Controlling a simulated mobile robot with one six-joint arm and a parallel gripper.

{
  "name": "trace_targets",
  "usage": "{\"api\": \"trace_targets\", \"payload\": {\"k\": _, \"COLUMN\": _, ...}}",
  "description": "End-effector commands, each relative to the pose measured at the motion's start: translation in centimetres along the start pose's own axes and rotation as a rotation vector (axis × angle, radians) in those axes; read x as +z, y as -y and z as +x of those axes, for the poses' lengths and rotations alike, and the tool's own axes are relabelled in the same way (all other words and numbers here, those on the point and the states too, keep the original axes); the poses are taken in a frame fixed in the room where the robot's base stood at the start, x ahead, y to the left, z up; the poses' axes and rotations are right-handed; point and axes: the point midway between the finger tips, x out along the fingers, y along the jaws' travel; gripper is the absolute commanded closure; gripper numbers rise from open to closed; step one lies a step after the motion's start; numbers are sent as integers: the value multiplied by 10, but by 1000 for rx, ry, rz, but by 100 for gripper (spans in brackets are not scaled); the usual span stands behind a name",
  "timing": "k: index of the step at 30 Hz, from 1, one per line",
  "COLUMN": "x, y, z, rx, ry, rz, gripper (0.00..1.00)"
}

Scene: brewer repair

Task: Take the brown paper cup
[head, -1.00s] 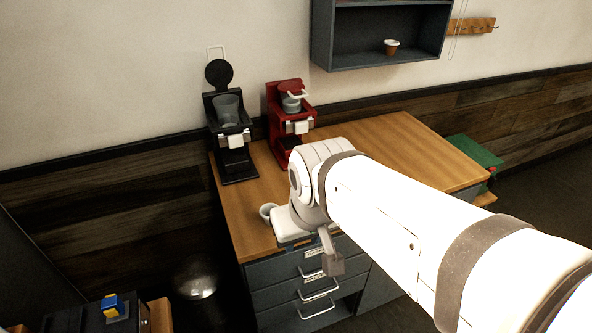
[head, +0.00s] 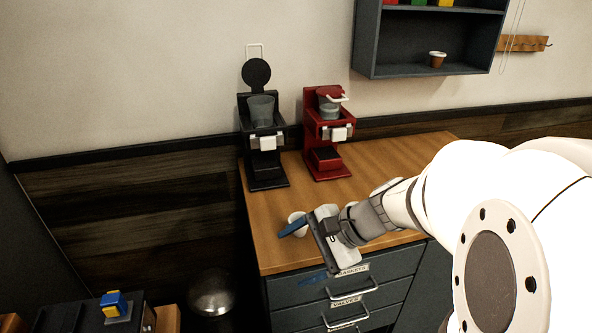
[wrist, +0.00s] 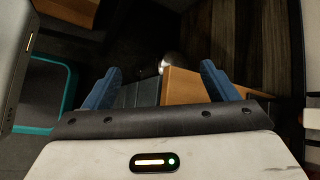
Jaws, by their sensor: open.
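The brown cup (head: 437,60), with a pale rim, stands upright on the wall shelf (head: 405,72) at the upper right of the head view. My gripper (wrist: 160,72) is open, with two blue fingers apart and nothing between them in the wrist view. In the head view it is over the front left of the wooden counter, well below and to the left of the brown cup. The brown cup is not in the wrist view.
A white cup (head: 297,218) stands on the counter (head: 390,150), partly behind my gripper. A black brewer (head: 264,140) and a red brewer (head: 326,135) stand at the back. Drawers (head: 345,290) are below. A round metal bin (head: 212,292) stands on the floor left of the counter.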

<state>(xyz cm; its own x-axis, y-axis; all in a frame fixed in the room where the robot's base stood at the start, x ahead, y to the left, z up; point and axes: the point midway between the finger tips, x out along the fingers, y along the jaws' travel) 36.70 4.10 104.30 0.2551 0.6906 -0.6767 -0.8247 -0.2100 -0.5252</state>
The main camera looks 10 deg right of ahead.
Motion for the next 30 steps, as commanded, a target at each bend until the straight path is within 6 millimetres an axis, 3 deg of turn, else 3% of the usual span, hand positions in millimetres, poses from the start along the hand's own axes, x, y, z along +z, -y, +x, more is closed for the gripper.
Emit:
{"api": "trace_targets", "payload": {"k": 1, "x": -30, "y": 0, "z": 16, "rx": -104, "ry": 42, "rz": 147, "gripper": 20}}
{"api": "trace_targets", "payload": {"k": 5, "x": -95, "y": 22, "z": 16, "rx": -404, "ry": 145, "rz": 489, "gripper": 20}}
{"api": "trace_targets", "payload": {"k": 9, "x": -177, "y": 29, "z": -7, "rx": -734, "ry": 234, "rz": 788, "gripper": 20}}
{"api": "trace_targets", "payload": {"k": 13, "x": -230, "y": 23, "z": -31, "rx": -949, "ry": 280, "rz": 942, "gripper": 20}}
{"api": "trace_targets", "payload": {"k": 18, "x": -264, "y": 14, "z": -50, "rx": -1092, "ry": 306, "rz": 1032, "gripper": 20}}
{"api": "trace_targets", "payload": {"k": 22, "x": -272, "y": 17, "z": -53, "rx": -1126, "ry": 312, "rz": 1048, "gripper": 20}}
{"api": "trace_targets", "payload": {"k": 30, "x": -280, "y": 45, "z": -40, "rx": -1125, "ry": 313, "rz": 1047, "gripper": 20}}
